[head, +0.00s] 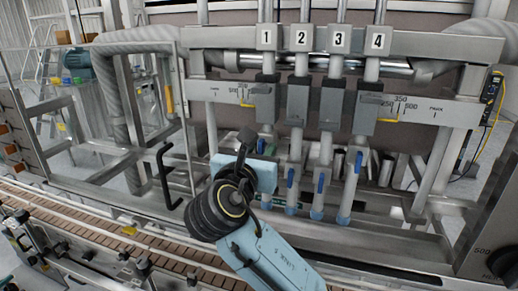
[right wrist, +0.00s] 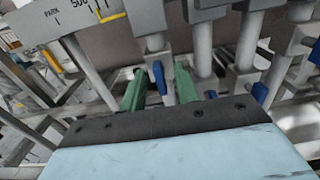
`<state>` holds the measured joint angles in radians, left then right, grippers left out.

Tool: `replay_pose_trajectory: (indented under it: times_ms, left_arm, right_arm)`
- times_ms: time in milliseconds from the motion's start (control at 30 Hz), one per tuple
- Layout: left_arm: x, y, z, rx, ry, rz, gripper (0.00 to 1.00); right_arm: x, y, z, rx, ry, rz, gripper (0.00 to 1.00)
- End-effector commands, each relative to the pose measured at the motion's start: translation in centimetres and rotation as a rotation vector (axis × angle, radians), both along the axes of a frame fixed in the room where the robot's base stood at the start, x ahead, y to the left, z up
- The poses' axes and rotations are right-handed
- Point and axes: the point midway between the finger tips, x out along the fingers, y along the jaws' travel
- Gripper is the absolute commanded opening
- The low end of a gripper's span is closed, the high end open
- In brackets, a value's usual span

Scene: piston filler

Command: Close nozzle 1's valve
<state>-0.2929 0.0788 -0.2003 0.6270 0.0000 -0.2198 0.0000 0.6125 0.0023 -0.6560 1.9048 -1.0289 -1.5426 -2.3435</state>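Nozzle 1 (head: 267,112) hangs at the left of the nozzle row, under the number 1 plate (head: 267,38). In the right wrist view its blue valve handle (right wrist: 159,78) stands upright, roughly along the tube. My right gripper (right wrist: 160,68) is open, with one green finger on each side of this handle and tube. I cannot tell whether either finger touches the handle. In the head view the right gripper (head: 264,150) is in front of nozzle 1, and its palm and wrist hide much of the lower nozzle. My left gripper is not in view.
Nozzle 2's blue handle (head: 290,177) is close to the right of the gripper. Nozzle 3's handle (head: 321,184) and nozzle 4's handle (head: 358,162) are farther right. A black crank handle (head: 166,175) stands to the left. A conveyor (head: 95,241) runs along the front.

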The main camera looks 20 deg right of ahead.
Motion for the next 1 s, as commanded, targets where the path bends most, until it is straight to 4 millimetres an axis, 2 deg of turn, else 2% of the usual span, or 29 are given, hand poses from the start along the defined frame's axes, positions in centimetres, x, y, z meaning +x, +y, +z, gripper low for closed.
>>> replay_pose_trajectory:
  times_ms: [200, 433, 767, 1000]
  left_arm:
    - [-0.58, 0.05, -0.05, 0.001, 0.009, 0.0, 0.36]
    - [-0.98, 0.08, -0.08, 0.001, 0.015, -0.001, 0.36]
    - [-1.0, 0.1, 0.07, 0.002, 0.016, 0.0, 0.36]
    - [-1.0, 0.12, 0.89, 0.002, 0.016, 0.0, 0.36]
  right_arm:
    - [0.03, -0.01, 0.0, 0.0, 0.0, 0.0, 0.31]
    - [0.01, 0.0, 0.0, 0.0, 0.0, 0.0, 0.01]
    - [0.0, 0.01, 0.03, 0.012, -0.008, 0.0, 0.0]
    - [-0.06, 0.03, 0.09, 0.094, -0.06, 0.001, 0.0]
